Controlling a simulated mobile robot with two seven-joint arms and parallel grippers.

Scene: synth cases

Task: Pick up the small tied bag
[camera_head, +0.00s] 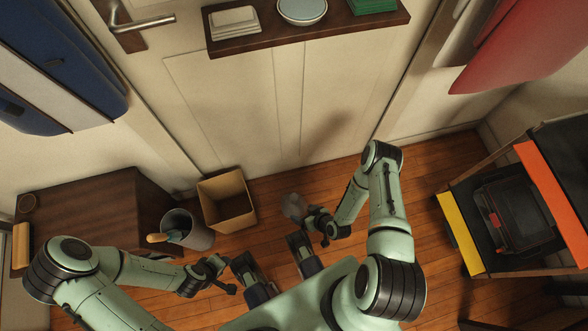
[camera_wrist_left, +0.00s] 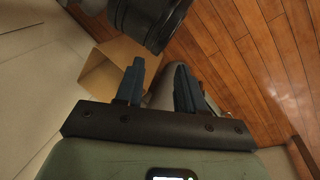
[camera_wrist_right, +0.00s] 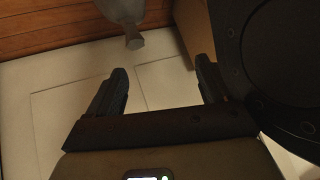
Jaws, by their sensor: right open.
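My right gripper (camera_head: 311,217) is beside the bag in the head view. In the right wrist view the right gripper (camera_wrist_right: 162,70) is open and empty, the neck beyond the fingertips. My left gripper (camera_head: 222,273) is far to the left of the bag; its fingers (camera_wrist_left: 158,72) are apart and empty in its wrist view.
An open cardboard box (camera_head: 247,224) stands by the door. A grey bin (camera_head: 205,238) with handled things in it is left of the box, next to a dark cabinet (camera_head: 130,190). A rack (camera_head: 452,222) stands at the right. A shelf (camera_head: 335,30) hangs across the door.

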